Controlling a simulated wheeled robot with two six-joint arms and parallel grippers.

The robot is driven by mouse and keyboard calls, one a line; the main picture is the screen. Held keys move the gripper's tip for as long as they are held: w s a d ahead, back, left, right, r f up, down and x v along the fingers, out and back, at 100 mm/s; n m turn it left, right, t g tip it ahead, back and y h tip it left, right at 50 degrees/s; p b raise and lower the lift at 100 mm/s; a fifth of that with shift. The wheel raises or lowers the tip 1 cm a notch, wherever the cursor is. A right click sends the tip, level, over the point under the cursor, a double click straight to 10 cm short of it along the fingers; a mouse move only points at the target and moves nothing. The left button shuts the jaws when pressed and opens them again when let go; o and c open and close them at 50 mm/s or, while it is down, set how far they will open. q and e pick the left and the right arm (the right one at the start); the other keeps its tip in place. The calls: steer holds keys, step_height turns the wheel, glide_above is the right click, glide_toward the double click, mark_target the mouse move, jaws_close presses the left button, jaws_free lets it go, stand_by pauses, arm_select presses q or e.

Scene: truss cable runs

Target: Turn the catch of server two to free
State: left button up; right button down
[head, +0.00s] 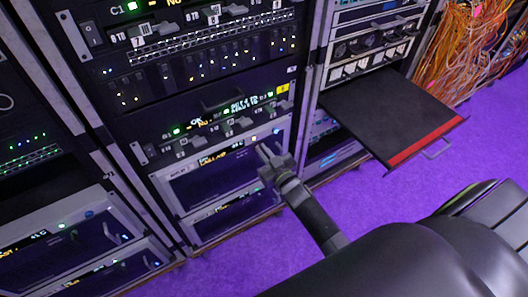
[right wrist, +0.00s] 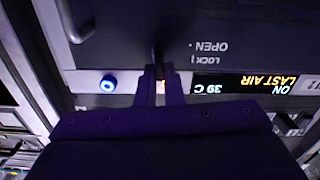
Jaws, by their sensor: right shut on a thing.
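In the head view my right gripper (head: 266,156) is at the right front edge of a grey-framed unit (head: 222,178) low in the middle rack. In the right wrist view my right gripper (right wrist: 163,86) is shut on a small dark catch (right wrist: 158,50), mostly hidden between the fingers. Beside it the upside-down words OPEN and LOCK (right wrist: 208,52) show on the panel. A display (right wrist: 245,84) there reads ON, LAST AIR, 39 C. I cannot read a server number. My left gripper is not in view.
A blue-ringed button (right wrist: 108,84) and a bar handle (right wrist: 75,25) are near the gripper. A black shelf with a red edge (head: 425,140) sticks out of the right rack. Orange cables (head: 465,50) hang beyond it. Purple floor (head: 390,205) is clear in front.

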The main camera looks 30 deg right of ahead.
steer(key=n+b, duration=0.1)
steer(key=n, duration=0.3)
steer(key=a+n+b, duration=0.1)
steer(key=n, duration=0.3)
steer(key=f+n+b, duration=0.1)
steer(key=n+b, duration=0.1)
steer(key=n, duration=0.2)
steer(key=shift+a+f, duration=0.1)
steer(key=shift+a, duration=0.05)
steer(key=n, duration=0.2)
steer(key=shift+f+n+b, duration=0.15)
steer(key=shift+n+b, duration=0.2)
steer(key=shift+n, duration=0.05)
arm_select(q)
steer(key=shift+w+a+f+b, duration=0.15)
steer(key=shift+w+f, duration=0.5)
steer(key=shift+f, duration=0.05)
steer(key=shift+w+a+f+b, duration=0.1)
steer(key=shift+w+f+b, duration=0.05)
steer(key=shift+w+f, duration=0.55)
arm_select(e)
steer(key=shift+f+n, duration=0.1)
steer(key=shift+n, duration=1)
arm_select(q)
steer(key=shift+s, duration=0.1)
arm_select(e)
steer(key=c, duration=1.6)
jaws_free()
steer(key=shift+o, duration=0.2)
